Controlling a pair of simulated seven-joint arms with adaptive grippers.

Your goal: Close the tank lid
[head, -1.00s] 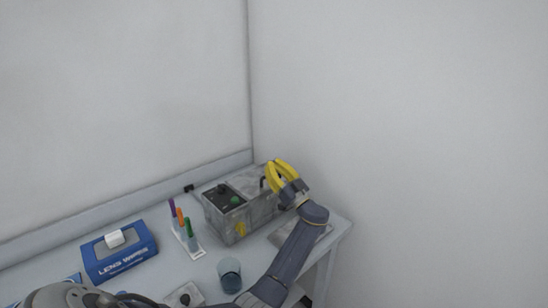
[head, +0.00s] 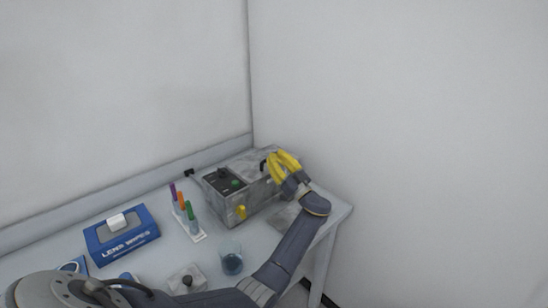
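The tank is a scuffed grey metal box (head: 257,200) at the back right of the table, with a black control panel (head: 222,181) on the left of its top and a yellow part (head: 241,212) low on its front. Its grey lid (head: 250,163) looks flat on top, with a small dark handle (head: 263,166); whether it is fully seated cannot be told. My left gripper (head: 276,156) has yellow fingers, with tips apart. It is at the right end of the tank, close to the lid and handle; contact is unclear. It partly hides that end. My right gripper is out of view.
A blue lens-wipes box (head: 123,240), a white rack (head: 192,232) of coloured pens, a clear cup (head: 231,261) and a pale block with a black knob (head: 187,281) stand left and in front of the tank. Walls rise behind and to the right.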

